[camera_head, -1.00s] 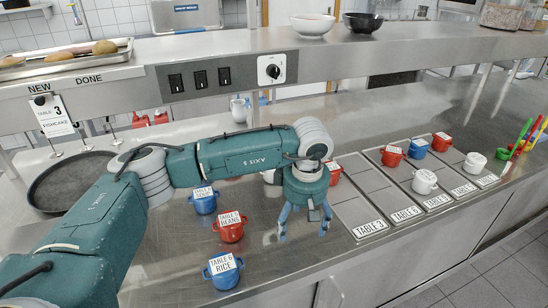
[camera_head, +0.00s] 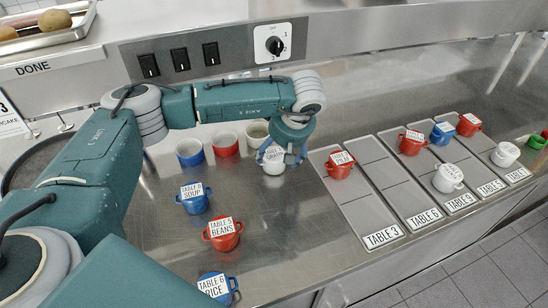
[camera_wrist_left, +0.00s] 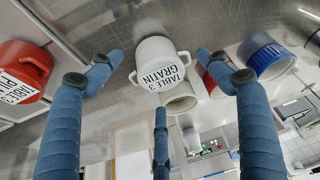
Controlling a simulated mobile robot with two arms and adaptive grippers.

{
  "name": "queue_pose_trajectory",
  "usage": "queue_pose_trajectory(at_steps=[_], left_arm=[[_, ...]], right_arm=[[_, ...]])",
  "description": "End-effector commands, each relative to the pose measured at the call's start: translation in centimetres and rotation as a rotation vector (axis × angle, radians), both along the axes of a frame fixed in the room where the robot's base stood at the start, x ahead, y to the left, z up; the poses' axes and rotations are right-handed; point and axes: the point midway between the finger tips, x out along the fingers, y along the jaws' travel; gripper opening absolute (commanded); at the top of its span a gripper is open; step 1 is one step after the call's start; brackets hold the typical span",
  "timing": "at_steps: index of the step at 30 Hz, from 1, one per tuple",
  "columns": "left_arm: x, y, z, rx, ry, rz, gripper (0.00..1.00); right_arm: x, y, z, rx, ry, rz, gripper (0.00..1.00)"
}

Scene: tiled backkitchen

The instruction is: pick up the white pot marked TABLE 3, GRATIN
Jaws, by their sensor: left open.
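The white pot marked TABLE 3, GRATIN (camera_head: 274,165) stands on the steel counter, partly hidden by my left gripper in the head view. In the left wrist view the white pot (camera_wrist_left: 153,50) shows its label and two side handles. My left gripper (camera_head: 283,153) is open right above and around it. My right gripper is not in view.
A red pot marked TABLE 3 (camera_head: 339,165) sits close right, in the TABLE 3 tray (camera_head: 383,238). Blue, red and cream pots stand behind and left. Blue SOUP (camera_head: 194,198), red BEANS (camera_head: 223,233) and blue RICE (camera_head: 217,287) pots stand in front. A shelf (camera_head: 400,30) overhangs the back.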

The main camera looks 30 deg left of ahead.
Motion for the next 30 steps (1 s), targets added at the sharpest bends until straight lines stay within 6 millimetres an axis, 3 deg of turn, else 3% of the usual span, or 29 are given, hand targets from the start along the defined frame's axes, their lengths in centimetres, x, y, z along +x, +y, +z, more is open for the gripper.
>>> queue_pose_trajectory(at_steps=[10, 20, 28, 30], left_arm=[[1.2, 1.8, -3.7, 0.0, 0.004, 0.002, 0.78], [1.5, 2.0, -4.8, 0.0, 0.001, 0.0, 0.78], [1.5, 2.1, -4.8, -0.001, 0.001, 0.001, 0.28], [1.5, 2.1, -4.7, 0.0, 0.0, 0.001, 0.25]], right_arm=[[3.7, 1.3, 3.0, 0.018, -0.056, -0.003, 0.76], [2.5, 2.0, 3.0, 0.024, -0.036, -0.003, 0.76], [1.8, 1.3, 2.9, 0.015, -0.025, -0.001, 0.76], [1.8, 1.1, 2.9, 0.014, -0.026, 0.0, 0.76]])
